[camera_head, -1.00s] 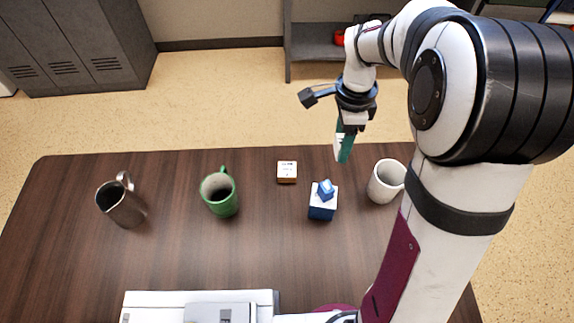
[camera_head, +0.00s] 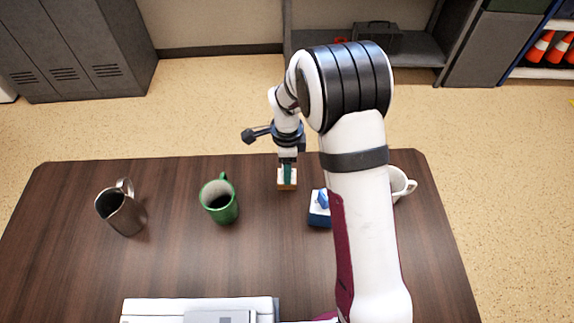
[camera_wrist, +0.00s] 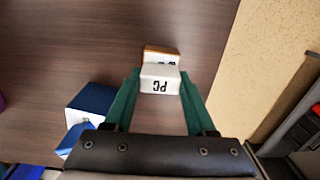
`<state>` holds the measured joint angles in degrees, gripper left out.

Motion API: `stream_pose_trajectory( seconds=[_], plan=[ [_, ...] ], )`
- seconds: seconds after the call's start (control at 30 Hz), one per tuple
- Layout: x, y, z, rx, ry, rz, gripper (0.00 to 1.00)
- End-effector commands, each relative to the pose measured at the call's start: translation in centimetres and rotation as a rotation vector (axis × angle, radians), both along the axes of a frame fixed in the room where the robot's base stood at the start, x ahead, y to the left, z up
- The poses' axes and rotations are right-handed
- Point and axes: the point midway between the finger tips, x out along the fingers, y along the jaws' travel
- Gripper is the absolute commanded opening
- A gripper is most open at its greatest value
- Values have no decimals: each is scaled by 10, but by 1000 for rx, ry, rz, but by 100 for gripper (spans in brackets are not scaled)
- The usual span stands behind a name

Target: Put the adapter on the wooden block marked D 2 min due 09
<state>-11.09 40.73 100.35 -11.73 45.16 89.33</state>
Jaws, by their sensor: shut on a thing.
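My gripper (camera_head: 287,174) has green fingers and points down over the wooden block (camera_head: 287,185) at the table's far side. In the wrist view, my gripper (camera_wrist: 160,76) is shut on a white adapter (camera_wrist: 160,84) with dark letters on its face. The wooden block (camera_wrist: 161,50) shows just beyond the adapter, with a wood-coloured edge and a white label. The adapter covers most of the label, so its marking cannot be read. I cannot tell whether the adapter touches the block. In the head view the fingers hide the adapter.
A blue and white block (camera_head: 319,215) with a small blue piece on top stands to the right, partly behind my arm. A white mug (camera_head: 402,184) is farther right. A green mug (camera_head: 219,201) and a metal pitcher (camera_head: 121,210) stand left.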

Motion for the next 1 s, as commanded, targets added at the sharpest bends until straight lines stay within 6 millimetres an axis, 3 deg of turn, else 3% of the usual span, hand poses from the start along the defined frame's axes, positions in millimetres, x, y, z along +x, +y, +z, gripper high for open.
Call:
stream_pose_trajectory(
  seconds=[0.17, 0.2, 0.37, 0.67, 0.77, 1.0],
  plan=[
    [0, 0, -2, 0, 1, 0, 4],
    [0, 0, -3, 0, 1, 0, 58],
    [0, 0, -3, 0, 0, 0, 86],
    [0, 0, 1, 0, -1, 0, 86],
    [1, 0, 17, 0, -3, 0, 86],
    [1, 0, 86, 0, -5, 0, 86]
  ],
)
